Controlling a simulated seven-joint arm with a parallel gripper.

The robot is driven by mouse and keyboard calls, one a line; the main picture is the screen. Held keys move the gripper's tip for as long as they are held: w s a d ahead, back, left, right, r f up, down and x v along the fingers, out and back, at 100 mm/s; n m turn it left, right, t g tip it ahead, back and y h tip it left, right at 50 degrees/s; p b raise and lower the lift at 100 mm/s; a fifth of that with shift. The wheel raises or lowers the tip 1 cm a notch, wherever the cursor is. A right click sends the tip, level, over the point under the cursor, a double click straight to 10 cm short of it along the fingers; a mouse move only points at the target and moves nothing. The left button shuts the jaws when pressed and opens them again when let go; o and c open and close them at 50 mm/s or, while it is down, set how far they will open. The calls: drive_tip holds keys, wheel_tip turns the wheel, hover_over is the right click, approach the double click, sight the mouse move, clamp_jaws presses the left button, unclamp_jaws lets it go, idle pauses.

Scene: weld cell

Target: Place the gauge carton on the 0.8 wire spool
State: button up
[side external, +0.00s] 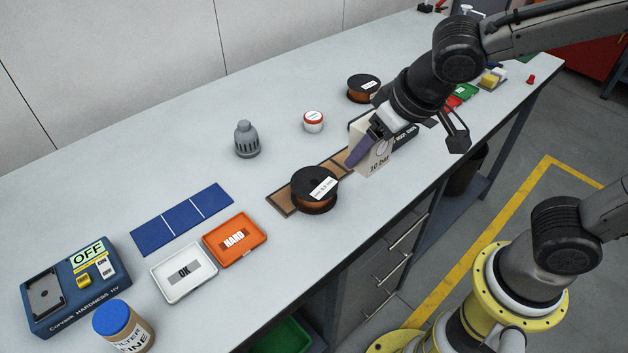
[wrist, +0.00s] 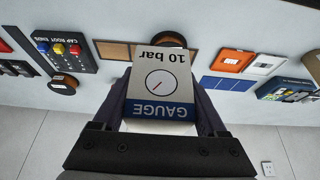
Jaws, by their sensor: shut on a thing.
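The gauge carton (side external: 374,162) is a pale box marked "10 bar", and its blue "GAUGE" band shows in the wrist view (wrist: 160,108). My gripper (side external: 370,147) is shut on it, with a finger on either side in the wrist view. A black-flanged spool of copper-coloured wire (side external: 314,190) lies flat on a brown board, left of the carton; its white label is too small to read surely. In the wrist view a spool's edge (wrist: 194,56) shows behind the carton, which hides most of it. A second wire spool (side external: 363,88) stands farther back.
The brown board (side external: 282,203) runs under the near spool towards the carton. An orange tray (side external: 235,240), a white tray (side external: 184,273) and a blue mat (side external: 182,219) lie left. A grey nozzle-like part (side external: 247,139) and a small red-and-white tin (side external: 313,121) stand behind.

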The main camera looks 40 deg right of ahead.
sight(388, 145)
drive_tip(key=shift+s+d+r, duration=0.2)
drive_tip(key=shift+s+d, duration=0.15)
drive_tip(key=shift+s, duration=0.15)
drive_tip(key=shift+s+d+r, duration=0.2)
drive_tip(key=shift+s+d, duration=0.1)
drive_tip(key=shift+s, duration=0.2)
drive_tip(key=shift+s+d+r, duration=0.15)
drive_tip(key=shift+s+r, duration=0.05)
drive_tip(key=shift+r, duration=0.3)
drive_tip(key=w+a+f, duration=0.1)
drive_tip(key=w+f, duration=0.2)
drive_tip(key=w, duration=0.1)
drive_tip(key=w+a+f, duration=0.1)
drive_tip(key=w+f, duration=0.1)
drive_tip(key=w, duration=0.2)
drive_tip(key=w+a+f, duration=0.1)
drive_tip(key=w+f, duration=0.2)
drive_tip(key=w, duration=0.1)
drive_tip(key=shift+w+a+f, duration=0.2)
drive_tip(key=shift+a+f, duration=0.15)
drive_tip(key=shift+a, duration=0.05)
drive_tip(key=shift+w+f, duration=0.15)
drive_tip(key=shift+f, duration=0.1)
drive_tip(key=shift+w+a+f, duration=0.1)
drive_tip(key=shift+w+f, duration=0.05)
drive_tip(key=shift+f, duration=0.75)
drive_tip(key=shift+w+a+f, duration=0.1)
drive_tip(key=shift+w+f, duration=0.05)
drive_tip(key=shift+f, duration=0.75)
